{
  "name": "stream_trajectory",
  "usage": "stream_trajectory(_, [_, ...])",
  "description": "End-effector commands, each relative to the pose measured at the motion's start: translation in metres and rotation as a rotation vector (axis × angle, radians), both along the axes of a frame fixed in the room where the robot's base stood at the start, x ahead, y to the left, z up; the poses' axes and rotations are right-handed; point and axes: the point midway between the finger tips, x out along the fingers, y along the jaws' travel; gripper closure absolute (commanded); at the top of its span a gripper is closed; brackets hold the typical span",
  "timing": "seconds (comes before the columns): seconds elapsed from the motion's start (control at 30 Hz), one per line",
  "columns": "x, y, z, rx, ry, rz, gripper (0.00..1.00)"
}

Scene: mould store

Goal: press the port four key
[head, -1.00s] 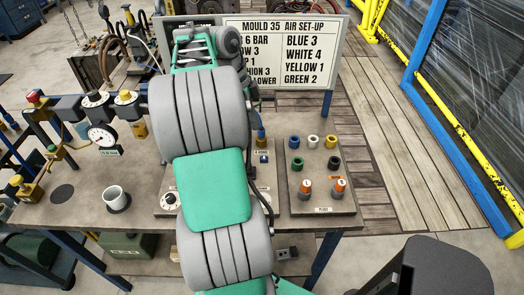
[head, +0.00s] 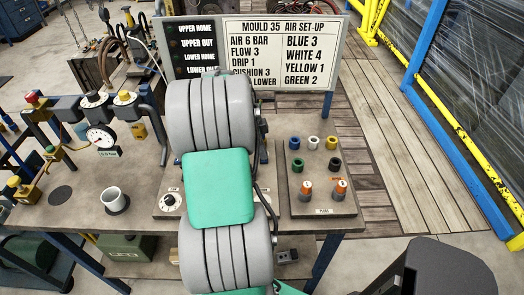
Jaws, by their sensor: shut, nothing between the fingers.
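My gripper is hidden beyond the arm. The plug board (head: 320,208) stands right of the arm. It carries a blue port (head: 295,143), a white port (head: 313,142), a yellow port (head: 331,143), a green port (head: 297,164), a black port (head: 333,163) and two orange-topped plugs (head: 307,189). The sign (head: 285,60) reads blue 3, white 4, yellow 1, green 2.
A white cup (head: 114,199) stands on the bench (head: 75,212) at the left. Behind it are a pressure gauge (head: 101,137) and pipework with knobs. A dark lamp panel (head: 197,45) adjoins the sign. Blue and yellow rails (head: 455,125) run along the right.

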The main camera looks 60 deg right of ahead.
Motion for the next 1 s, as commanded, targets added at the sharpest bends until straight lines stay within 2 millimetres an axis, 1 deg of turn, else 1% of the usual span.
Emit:
stream_trajectory(0.07, [0.000,0.000,-0.002,0.000,0.000,0.000,1.00])
stream_trajectory(0.2, [0.000,0.000,-0.018,0.000,0.000,0.000,1.00])
stream_trajectory(0.27, [0.000,0.000,-0.023,0.001,-0.001,0.001,1.00])
stream_trajectory(0.63, [-0.001,0.003,-0.025,0.013,0.008,0.005,1.00])
stream_trajectory(0.77, [0.000,0.004,-0.010,0.009,0.005,0.006,1.00])
stream_trajectory(0.87, [0.001,0.004,0.013,0.000,0.000,0.006,1.00])
stream_trajectory(0.93, [0.002,0.003,0.033,-0.009,-0.006,0.005,1.00])
stream_trajectory(1.0, [0.007,0.004,0.044,-0.015,-0.008,0.006,1.00])
